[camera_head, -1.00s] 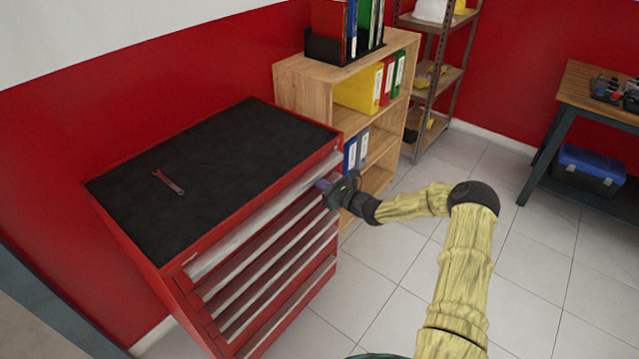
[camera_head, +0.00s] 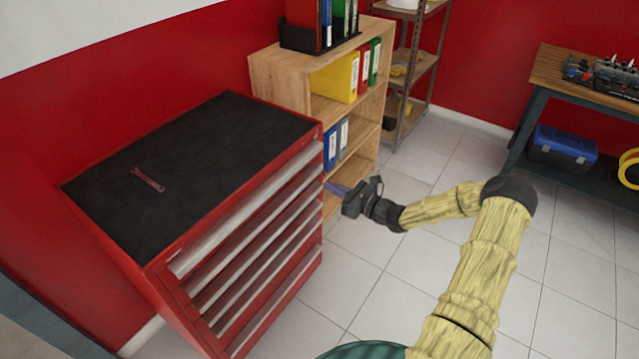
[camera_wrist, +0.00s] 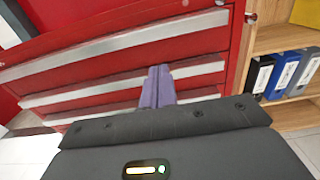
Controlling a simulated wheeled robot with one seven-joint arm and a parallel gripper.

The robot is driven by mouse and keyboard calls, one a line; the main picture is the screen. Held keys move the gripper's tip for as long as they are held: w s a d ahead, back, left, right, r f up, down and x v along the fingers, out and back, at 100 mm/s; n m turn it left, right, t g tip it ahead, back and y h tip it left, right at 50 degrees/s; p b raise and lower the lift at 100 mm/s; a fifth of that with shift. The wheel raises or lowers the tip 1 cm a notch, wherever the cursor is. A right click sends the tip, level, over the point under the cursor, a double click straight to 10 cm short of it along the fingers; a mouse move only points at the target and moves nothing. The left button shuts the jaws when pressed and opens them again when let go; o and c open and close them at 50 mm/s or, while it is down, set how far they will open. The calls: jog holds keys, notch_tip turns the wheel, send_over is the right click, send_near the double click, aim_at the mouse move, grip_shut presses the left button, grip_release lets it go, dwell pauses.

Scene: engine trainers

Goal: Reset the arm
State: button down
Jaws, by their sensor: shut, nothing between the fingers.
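My gripper (camera_head: 338,188) is at the end of my yellow-sleeved arm, to the right of the red tool cabinet and in front of the wooden shelf's lower part. Its purple fingers are together with nothing between them; they also show in the wrist view (camera_wrist: 158,86). In the wrist view they are seen against the drawer fronts of the red tool cabinet (camera_wrist: 120,62). In the head view the fingers appear clear of the cabinet (camera_head: 300,285), whose drawers all look closed.
A red wrench (camera_head: 148,180) lies on the cabinet's black top. A wooden shelf (camera_head: 277,75) with binders stands beside the cabinet, a metal rack (camera_head: 412,75) behind it. A workbench (camera_head: 560,80) with a blue toolbox (camera_head: 562,147) below stands at right. Tiled floor between is open.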

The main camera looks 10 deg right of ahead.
jog(key=shift+s+d, duration=0.45)
jog(key=shift+d, duration=0.05)
jog(key=shift+a, duration=0.1)
jog(key=s+a+r+n+g+h+p, duration=0.2)
jog(key=s+a+r+n+g+h, duration=0.1)
jog(key=s+a+n+g, duration=1)
jog(key=s+d+r+n+t+h+p, duration=0.1)
jog(key=s+d+r+n+h, duration=0.2)
jog(key=s+r+n, duration=0.4)
jog(key=s+d+r+n+t+h+p, duration=0.1)
jog(key=s+d+r+n+h+p, duration=0.1)
jog(key=s+d+r+n+h, duration=0.2)
jog(key=s+r+n+h, duration=0.2)
jog(key=s+r+n, duration=0.1)
jog(key=s, duration=0.1)
jog(key=shift+s+d, duration=0.25)
jog(key=shift+s, duration=0.15)
jog(key=shift+w, duration=0.1)
